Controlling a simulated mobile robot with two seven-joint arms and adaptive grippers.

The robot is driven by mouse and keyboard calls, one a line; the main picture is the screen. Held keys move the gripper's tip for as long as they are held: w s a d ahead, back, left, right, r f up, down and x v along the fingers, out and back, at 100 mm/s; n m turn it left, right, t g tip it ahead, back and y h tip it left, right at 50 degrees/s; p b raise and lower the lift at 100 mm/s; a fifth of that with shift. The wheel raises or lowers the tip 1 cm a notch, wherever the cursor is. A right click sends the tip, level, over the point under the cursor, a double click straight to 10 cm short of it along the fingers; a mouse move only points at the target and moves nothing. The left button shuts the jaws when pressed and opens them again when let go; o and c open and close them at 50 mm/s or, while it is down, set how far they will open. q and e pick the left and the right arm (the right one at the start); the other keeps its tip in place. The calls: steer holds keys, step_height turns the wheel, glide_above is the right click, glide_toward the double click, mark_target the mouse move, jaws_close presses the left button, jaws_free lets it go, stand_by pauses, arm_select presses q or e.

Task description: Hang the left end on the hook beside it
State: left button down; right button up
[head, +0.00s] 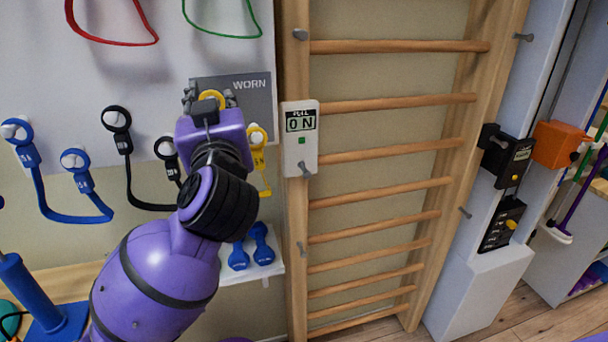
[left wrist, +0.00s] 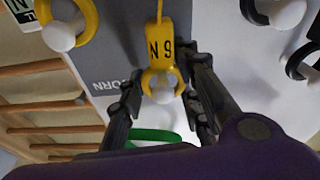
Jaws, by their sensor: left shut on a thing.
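The yellow band's left end has a tag marked "N 9" (left wrist: 160,42) and a ring, which shows in the head view (head: 211,93) at the gripper. My left gripper (left wrist: 163,84) is shut on this end. In the left wrist view a white hook tip (left wrist: 165,92) shows inside the ring; I cannot tell whether the ring is around the hook or only in front of it. The band's other yellow end (head: 257,158) hangs on a white hook (head: 256,137) to the right. My left arm hides part of the band. My right gripper is not in view.
A black band (head: 117,120) and a blue band (head: 24,140) hang on hooks to the left. A grey "WORN" panel (head: 255,97) is behind the gripper. Wooden wall bars (head: 390,103) with a white "ON" box (head: 300,150) stand right. Blue dumbbells (head: 262,245) sit on a shelf below.

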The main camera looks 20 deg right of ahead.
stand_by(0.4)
arm_select(q)
steer(key=shift+w+f, duration=0.1)
steer(key=shift+f, duration=0.25)
steer(key=c, duration=1.4)
jaws_free()
steer(key=shift+f, duration=0.2)
steer(key=shift+c, duration=0.2)
steer(key=shift+o, duration=1.2)
steer(key=shift+w, duration=0.3)
steer(key=shift+s, duration=0.1)
steer(key=shift+o, duration=0.8)
steer(key=shift+r, duration=0.1)
steer(key=shift+s, duration=0.15)
